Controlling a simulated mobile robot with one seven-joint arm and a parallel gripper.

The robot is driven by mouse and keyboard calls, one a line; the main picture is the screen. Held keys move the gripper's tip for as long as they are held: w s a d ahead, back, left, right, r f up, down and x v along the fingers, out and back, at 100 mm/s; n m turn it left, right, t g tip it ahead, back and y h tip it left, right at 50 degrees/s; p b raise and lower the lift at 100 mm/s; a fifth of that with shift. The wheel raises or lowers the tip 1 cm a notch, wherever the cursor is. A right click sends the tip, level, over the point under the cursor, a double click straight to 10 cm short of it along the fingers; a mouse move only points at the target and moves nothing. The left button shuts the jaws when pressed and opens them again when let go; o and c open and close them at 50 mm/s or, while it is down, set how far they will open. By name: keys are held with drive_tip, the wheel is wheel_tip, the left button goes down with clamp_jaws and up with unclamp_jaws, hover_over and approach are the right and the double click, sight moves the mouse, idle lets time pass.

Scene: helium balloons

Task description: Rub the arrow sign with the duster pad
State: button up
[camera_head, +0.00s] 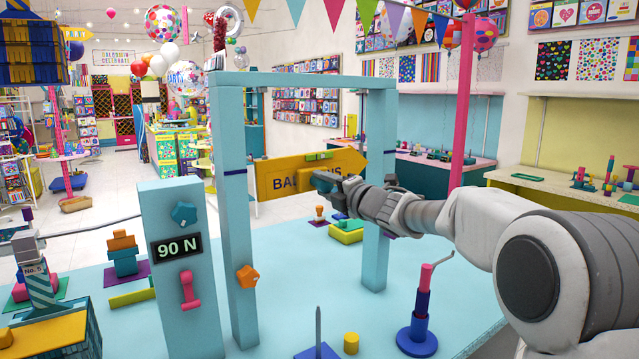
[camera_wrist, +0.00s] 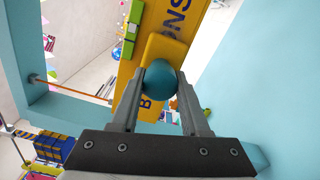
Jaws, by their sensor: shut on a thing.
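The yellow arrow sign (camera_head: 280,183) with blue letters is set between two light-blue posts and points right. It also shows in the wrist view (camera_wrist: 160,35), running up the picture. My gripper (camera_head: 335,183) is in front of the sign and hides some of its letters. In the wrist view my gripper (camera_wrist: 160,88) is shut on the teal ball knob (camera_wrist: 160,77) of the duster pad. The pad's yellow block (camera_wrist: 165,48) lies over the sign's face; I cannot tell whether it presses on it. A green piece (camera_wrist: 131,30) sits on the sign's edge.
The light-blue frame post (camera_head: 233,230) stands left of the sign, the other post (camera_head: 377,240) behind my arm. A box reading 90 N (camera_head: 178,290) stands at left. A spike (camera_head: 318,335) and a pink-and-blue crank stand (camera_head: 418,325) are at the table's front.

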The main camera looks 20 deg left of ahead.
drive_tip(key=shift+w+d+p, duration=1.95)
drive_tip(key=shift+w+d, duration=0.35)
drive_tip(key=shift+w, duration=0.35)
drive_tip(key=shift+s+a+f+b, duration=0.1)
drive_tip(key=shift+s+a+b, duration=1.45)
drive_tip(key=shift+s+b, duration=0.25)
drive_tip(key=shift+s+a+f+b, duration=0.1)
drive_tip(key=shift+s+a+b, duration=1.45)
drive_tip(key=shift+s+b, duration=0.2)
drive_tip(key=s+a+b, duration=0.1)
drive_tip(key=s, duration=0.1)
drive_tip(key=s+a+b, duration=0.1)
drive_tip(key=a+b, duration=0.1)
drive_tip(key=shift+s+r, duration=0.1)
drive_tip(key=shift+s, duration=0.25)
drive_tip(key=shift+b+v, duration=0.8)
drive_tip(key=shift+v, duration=2.15)
drive_tip(key=shift+d, duration=0.1)
